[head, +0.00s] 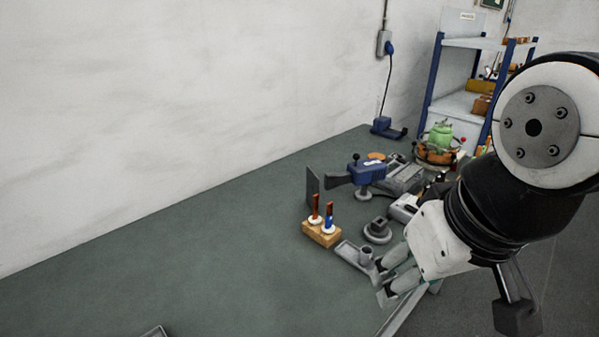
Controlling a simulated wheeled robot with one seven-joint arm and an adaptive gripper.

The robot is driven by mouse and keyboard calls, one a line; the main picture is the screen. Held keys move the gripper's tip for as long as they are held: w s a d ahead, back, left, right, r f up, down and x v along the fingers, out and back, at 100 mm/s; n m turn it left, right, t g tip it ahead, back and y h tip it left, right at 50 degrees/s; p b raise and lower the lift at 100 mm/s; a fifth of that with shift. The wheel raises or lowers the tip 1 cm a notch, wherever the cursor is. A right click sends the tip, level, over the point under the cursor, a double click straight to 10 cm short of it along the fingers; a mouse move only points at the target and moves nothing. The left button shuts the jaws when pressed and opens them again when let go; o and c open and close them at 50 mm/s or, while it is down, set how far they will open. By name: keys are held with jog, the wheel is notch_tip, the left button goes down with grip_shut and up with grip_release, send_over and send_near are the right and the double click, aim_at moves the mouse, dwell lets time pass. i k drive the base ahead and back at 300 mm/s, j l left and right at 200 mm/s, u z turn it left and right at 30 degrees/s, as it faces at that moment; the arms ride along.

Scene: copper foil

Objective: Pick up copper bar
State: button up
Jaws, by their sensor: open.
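Two slim upright pieces stand in a small wooden block (322,235) on the green-grey table. The left one is copper-brown, and I take it as the copper bar (316,206). The right one (329,217) is copper-brown at the top and blue lower down. Each has a white round base on the block. My gripper (382,283) is open, to the right of the block and nearer to me, apart from both pieces. Its fingertips are beside a grey tray with a small cup; I see nothing held between them.
A blue device (367,172), a grey plate (313,186) and a green object (439,136) are behind. The table's left side is largely clear.

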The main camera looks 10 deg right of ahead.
aim_at(314, 219)
jog(key=i+l+u, duration=0.15)
jog(key=l, duration=0.25)
jog(key=i+l+u, duration=0.2)
jog(key=l, duration=0.15)
jog(key=l+u, duration=0.15)
jog(key=l, duration=0.2)
jog(key=i+l+u, duration=0.2)
jog(key=l, duration=0.15)
